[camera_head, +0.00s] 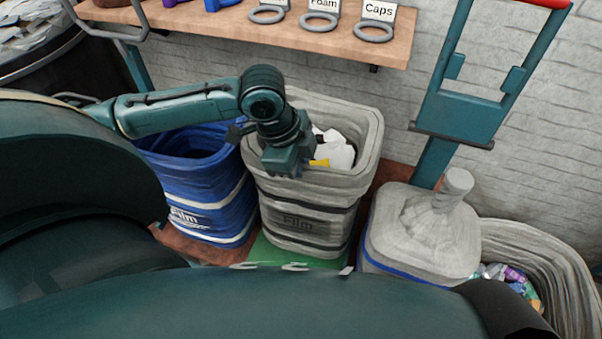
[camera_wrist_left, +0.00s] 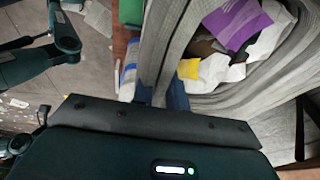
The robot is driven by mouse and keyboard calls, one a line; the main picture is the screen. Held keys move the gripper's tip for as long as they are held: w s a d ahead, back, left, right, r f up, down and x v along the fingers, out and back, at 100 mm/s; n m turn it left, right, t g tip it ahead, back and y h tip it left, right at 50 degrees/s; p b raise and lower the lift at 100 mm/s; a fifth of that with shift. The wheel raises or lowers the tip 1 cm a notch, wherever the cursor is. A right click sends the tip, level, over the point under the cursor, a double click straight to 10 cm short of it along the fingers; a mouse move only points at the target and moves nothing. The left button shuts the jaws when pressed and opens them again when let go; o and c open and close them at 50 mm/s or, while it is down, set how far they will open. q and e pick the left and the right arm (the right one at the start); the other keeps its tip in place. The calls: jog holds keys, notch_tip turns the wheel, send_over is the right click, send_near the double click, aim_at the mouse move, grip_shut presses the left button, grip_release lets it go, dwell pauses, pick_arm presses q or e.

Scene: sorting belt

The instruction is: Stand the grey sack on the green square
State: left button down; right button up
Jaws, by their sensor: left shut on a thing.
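The open grey sack (camera_head: 300,190), with dark bands and a "Film" label, stands roughly upright and holds white and yellow scraps. The green square (camera_head: 285,254) shows under and in front of its base; whether the base touches it is hidden. My left gripper (camera_head: 290,162) is over the sack's front left rim, shut on it. In the left wrist view the grey wall (camera_wrist_left: 165,40) runs up from the fingers (camera_wrist_left: 162,97), with purple, white and yellow scraps inside. My right gripper is not in view.
A blue sack (camera_head: 215,190) stands close on the left. A tied pale sack (camera_head: 420,240) stands on the right, beside an open grey sack of colourful scraps (camera_head: 560,265). A wooden shelf (camera_head: 240,30) with labelled rings and a teal frame (camera_head: 460,110) are behind.

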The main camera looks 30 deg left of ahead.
pick_arm(q)
jog(key=shift+x, duration=0.85)
jog(key=shift+a, duration=0.15)
jog(key=c, duration=1.4)
grip_release()
jog(key=shift+s+f, duration=0.15)
jog(key=p+v, duration=0.2)
jog(key=v, duration=1)
